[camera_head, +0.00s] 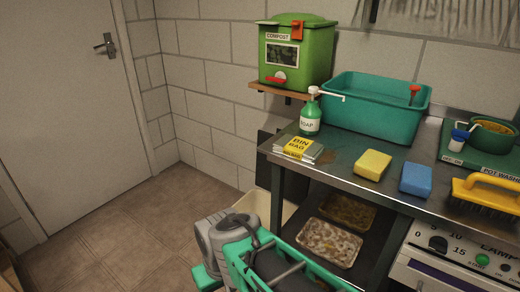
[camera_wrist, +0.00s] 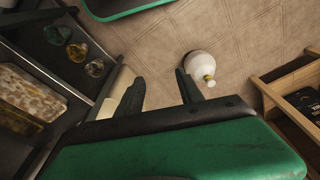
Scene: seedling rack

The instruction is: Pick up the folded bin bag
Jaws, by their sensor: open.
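The folded bin bag (camera_head: 299,149) is a flat, yellow and pale packet labelled "BIN BAG". It lies at the left end of the metal bench, just in front of the green soap bottle (camera_head: 310,117). I do not see it in the wrist view. My gripper (camera_wrist: 160,84) shows in the wrist view with its two dark fingers apart and nothing between them. It points toward the tiled floor, away from the bin bag. I cannot make out my fingertips in the head view.
A yellow sponge (camera_head: 373,165), a blue sponge (camera_head: 416,179) and a yellow brush (camera_head: 488,192) lie right of the packet. A teal basin (camera_head: 375,105) stands behind. A green compost bin (camera_head: 296,52) sits on a wall shelf. A white round object (camera_wrist: 199,66) shows below my gripper.

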